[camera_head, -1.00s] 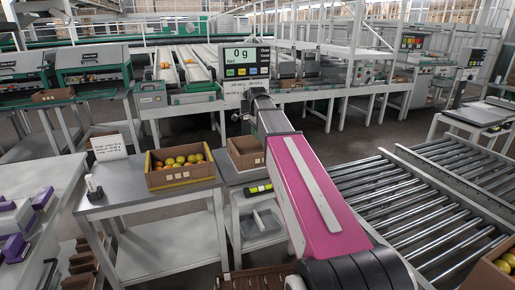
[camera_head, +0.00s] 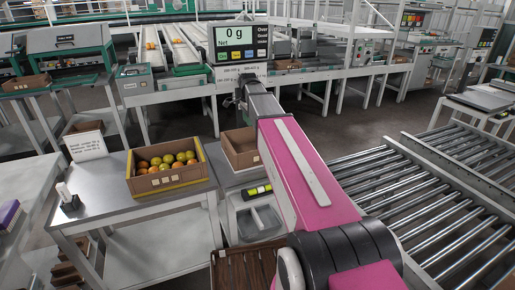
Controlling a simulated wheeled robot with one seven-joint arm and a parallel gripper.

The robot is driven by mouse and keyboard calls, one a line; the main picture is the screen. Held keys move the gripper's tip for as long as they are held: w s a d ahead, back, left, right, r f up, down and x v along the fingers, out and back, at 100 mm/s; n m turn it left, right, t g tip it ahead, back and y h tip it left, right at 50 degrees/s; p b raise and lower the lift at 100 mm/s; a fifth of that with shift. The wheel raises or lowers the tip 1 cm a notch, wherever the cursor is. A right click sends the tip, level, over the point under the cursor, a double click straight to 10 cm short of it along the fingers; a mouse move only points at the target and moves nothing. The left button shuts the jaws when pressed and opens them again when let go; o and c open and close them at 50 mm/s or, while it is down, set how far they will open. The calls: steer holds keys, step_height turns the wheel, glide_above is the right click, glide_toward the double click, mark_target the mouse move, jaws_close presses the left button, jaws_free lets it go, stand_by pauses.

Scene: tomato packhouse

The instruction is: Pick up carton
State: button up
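An open brown carton (camera_head: 168,187) with yellow edging stands on the grey table at left, holding several red, orange and green-yellow tomatoes (camera_head: 165,161). A second brown carton (camera_head: 241,150), whose visible inside looks empty, stands right of it beside my arm, below a scale display (camera_head: 240,42) reading 0 g. My pink arm stretches forward from the lower right. My gripper (camera_head: 242,98) is at its far end, above and beyond the second carton and apart from it. The fingers are small and dark, so whether they are open or shut does not show.
A roller conveyor (camera_head: 425,200) fills the right. A brown slatted crate (camera_head: 243,268) is low in front. Sorting lines run across the back.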

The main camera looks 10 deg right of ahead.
glide_above(250, 142)
steer(key=shift+w+f, duration=0.15)
steer(key=shift+f, duration=3.25)
jaws_close()
